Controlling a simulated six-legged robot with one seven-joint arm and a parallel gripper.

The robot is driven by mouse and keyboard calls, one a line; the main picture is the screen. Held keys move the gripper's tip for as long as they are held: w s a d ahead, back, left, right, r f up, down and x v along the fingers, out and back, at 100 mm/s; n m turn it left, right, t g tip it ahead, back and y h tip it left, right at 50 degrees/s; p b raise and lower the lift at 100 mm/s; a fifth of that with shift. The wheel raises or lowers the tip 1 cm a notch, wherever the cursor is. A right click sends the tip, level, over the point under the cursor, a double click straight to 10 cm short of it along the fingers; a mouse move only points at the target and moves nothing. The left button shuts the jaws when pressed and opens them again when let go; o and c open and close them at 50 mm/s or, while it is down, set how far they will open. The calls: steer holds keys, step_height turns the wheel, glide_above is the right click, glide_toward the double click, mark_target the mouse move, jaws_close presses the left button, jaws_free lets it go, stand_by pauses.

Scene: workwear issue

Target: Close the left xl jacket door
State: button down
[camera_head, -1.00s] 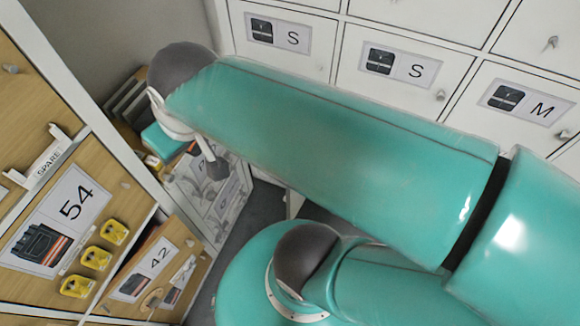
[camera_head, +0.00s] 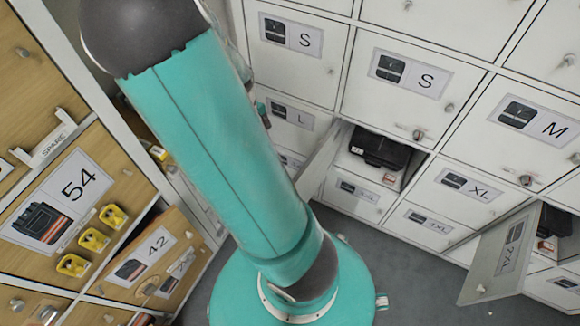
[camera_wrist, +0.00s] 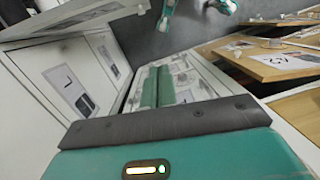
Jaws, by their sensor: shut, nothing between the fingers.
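A white door (camera_head: 322,163) stands open in the middle of the head view, seen nearly edge-on. It is hinged at the left of a compartment with dark folded workwear (camera_head: 388,150) inside. Its label is not readable; the shut door to its lower right reads XL (camera_head: 467,186). My gripper (camera_wrist: 157,88) shows in the wrist view as two teal fingers, shut and empty. In the wrist view a white door marked L (camera_wrist: 72,90) lies left of the fingers. I cannot tell whether the gripper touches anything.
Another white door (camera_head: 500,255) stands open at the lower right, marked 2XL. Shut white lockers line the back. Grey floor (camera_head: 400,285) is clear between.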

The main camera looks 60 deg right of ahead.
steer(key=s+d+f+g, duration=0.1)
steer(key=s+d+f, duration=0.3)
steer(key=s+f, duration=0.5)
steer(key=shift+s+d+f+h, duration=0.35)
steer(key=shift+d+f+h, duration=0.05)
steer(key=shift+f, duration=1.3)
